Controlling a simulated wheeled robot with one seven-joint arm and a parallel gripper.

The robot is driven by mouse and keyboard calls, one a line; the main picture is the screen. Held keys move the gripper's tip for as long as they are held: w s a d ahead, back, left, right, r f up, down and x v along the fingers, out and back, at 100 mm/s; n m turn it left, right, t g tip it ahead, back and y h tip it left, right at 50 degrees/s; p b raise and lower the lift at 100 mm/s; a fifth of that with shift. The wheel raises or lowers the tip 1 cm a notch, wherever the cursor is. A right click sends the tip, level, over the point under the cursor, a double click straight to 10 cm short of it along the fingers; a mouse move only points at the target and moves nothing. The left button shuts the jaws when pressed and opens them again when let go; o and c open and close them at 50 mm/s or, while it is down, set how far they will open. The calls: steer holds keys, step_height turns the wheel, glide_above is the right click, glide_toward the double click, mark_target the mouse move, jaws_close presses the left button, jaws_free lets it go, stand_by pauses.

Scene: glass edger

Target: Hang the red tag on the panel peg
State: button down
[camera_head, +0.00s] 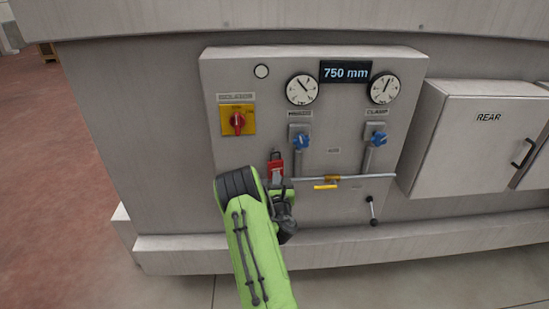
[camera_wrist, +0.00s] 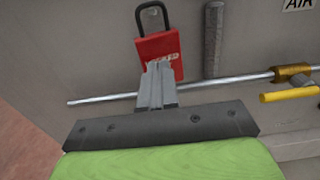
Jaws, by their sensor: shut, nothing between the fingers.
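The red tag (camera_head: 276,172) is a flat red piece with a dark loop at its top, and it is upright against the grey panel (camera_head: 330,135) below the left blue valve. In the wrist view the red tag (camera_wrist: 158,47) leans slightly, with its loop above it. A peg inside the loop cannot be made out. My gripper (camera_wrist: 157,70) is shut and empty, its fingertips in front of the lower part of the tag and overlapping it in the picture. Whether they touch it cannot be told. In the head view my arm hides most of the gripper.
A thin horizontal pipe (camera_wrist: 235,79) with a yellow-handled valve (camera_wrist: 290,95) runs just below the tag. A vertical grey pipe (camera_wrist: 213,40) stands close to its right. A red rotary switch (camera_head: 237,121) is above left. A REAR cabinet (camera_head: 475,145) stands at right.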

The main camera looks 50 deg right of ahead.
steer(key=shift+w+d+p, duration=0.2)
steer(key=shift+p, duration=0.15)
steer(key=shift+w+d+f, duration=0.15)
steer(key=shift+w+d, duration=0.15)
steer(key=shift+d, duration=0.25)
steer(key=shift+p+x, duration=0.4)
steer(key=shift+x, duration=1.1)
steer(key=shift+b+v, duration=1.5)
steer(key=shift+v, duration=0.05)
stand_by(0.8)
steer(key=b+v, duration=0.7)
stand_by(0.4)
